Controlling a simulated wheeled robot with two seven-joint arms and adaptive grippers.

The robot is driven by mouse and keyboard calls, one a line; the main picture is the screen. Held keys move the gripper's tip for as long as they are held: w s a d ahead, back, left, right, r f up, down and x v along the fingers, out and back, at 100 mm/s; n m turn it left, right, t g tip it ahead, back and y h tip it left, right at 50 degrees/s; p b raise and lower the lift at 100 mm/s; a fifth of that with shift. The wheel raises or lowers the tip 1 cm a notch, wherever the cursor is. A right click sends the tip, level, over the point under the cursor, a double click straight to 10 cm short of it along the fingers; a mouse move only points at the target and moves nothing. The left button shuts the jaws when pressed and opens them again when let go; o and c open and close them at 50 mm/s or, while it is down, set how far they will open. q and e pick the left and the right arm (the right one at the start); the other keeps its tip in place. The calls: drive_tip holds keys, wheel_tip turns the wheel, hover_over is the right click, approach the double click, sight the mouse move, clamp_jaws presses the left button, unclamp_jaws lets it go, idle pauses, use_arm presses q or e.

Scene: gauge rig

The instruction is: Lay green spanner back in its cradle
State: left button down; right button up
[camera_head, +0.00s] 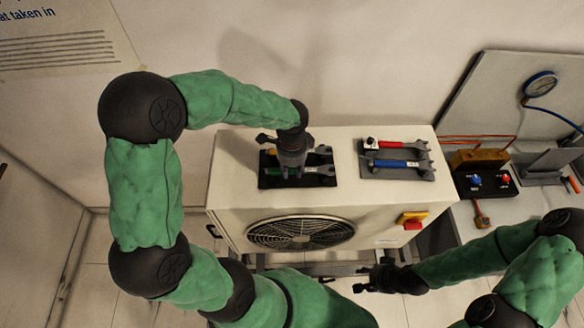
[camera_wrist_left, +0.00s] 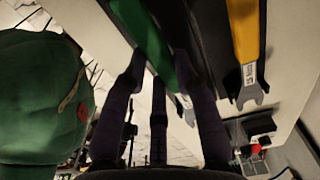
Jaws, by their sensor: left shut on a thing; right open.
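The green spanner (camera_head: 309,169) is at the dark left cradle (camera_head: 268,181) on top of the white unit. My left gripper (camera_head: 291,172) points down over this cradle and is shut on the spanner's handle. In the left wrist view the green handle (camera_wrist_left: 143,32) runs between the dark fingers (camera_wrist_left: 160,80). The arm hides much of the spanner and cradle in the head view, and I cannot tell whether the spanner touches the cradle. My right gripper (camera_head: 366,281) is open and empty, low in front of the unit.
A yellow spanner (camera_wrist_left: 246,35) lies beside the green one. The white unit (camera_head: 235,215) has a front fan grille and a red-yellow switch (camera_head: 412,221). A gauge (camera_head: 540,86) stands far right.

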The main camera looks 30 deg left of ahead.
use_arm(q)
drive_tip(key=shift+f, duration=0.4)
drive_tip(key=c, duration=0.9)
unclamp_jaws()
drive_tip(key=shift+r, duration=0.15)
wheel_tip(320, 180, up, 12)
drive_tip(key=shift+f, duration=0.1)
